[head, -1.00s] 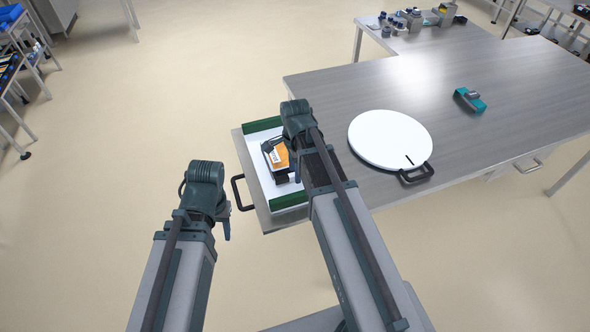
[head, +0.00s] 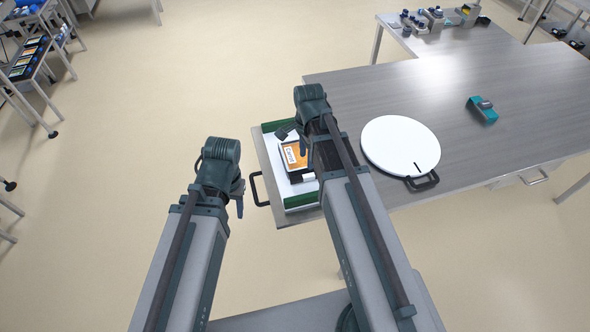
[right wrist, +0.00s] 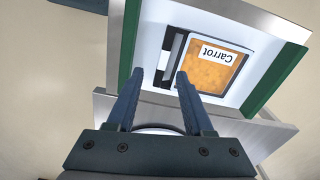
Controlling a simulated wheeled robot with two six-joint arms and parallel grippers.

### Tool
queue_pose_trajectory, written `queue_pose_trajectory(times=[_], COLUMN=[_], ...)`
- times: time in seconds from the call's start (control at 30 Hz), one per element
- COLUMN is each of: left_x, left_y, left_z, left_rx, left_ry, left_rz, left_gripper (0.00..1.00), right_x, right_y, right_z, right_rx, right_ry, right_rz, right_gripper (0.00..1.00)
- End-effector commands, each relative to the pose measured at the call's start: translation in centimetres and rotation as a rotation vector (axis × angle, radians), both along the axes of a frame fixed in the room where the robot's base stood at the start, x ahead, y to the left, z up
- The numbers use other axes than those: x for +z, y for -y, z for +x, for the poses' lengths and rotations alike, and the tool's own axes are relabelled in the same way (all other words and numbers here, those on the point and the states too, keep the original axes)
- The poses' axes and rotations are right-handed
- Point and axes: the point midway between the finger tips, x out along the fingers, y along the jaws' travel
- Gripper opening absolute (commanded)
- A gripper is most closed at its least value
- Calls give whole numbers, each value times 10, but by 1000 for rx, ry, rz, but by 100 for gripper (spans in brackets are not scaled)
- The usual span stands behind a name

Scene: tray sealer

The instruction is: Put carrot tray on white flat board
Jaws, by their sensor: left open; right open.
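The carrot tray (head: 295,155) is a small orange tray with a white "Carrot" label. It lies on a white surface between two green rails at the table's left end; it also shows in the right wrist view (right wrist: 208,68). A round white flat board (head: 401,146) with a black handle lies on the table to its right. My right gripper (head: 294,139) is open and empty over the tray's area. In the right wrist view its fingertips (right wrist: 160,74) point at the tray's near side, with nothing between them. My left gripper (head: 238,198) hangs left of the table; its fingers are partly hidden.
A green rail (head: 302,199) bounds the white surface at the front, and a black side handle (head: 258,188) sticks out left. A teal object (head: 482,109) lies further right on the grey table (head: 460,150). The table around the round board is mostly clear.

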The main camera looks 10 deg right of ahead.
Motion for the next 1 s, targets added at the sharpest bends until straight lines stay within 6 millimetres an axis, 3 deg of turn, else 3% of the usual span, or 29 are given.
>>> queue_pose_trajectory(times=[0.2,0.4,0.5,0.7,1.0], left_x=[0,0,0,0,-1], left_y=[0,0,0,0,0], left_z=[0,0,0,0,0], left_rx=[0,0,0,0,0], left_ry=[0,0,0,0,0], left_rz=[0,0,0,0,0], left_gripper=[50,50,50,50,50], right_x=[0,1,1,1,1], right_y=[-63,-102,-113,-122,-122], right_z=[-56,-103,-118,-131,-131], right_rx=[688,1299,1509,1708,1721], right_ry=[-34,-79,-97,-116,-117], right_rz=[-30,-48,-51,-55,-54], right_gripper=[52,52,52,52,52])
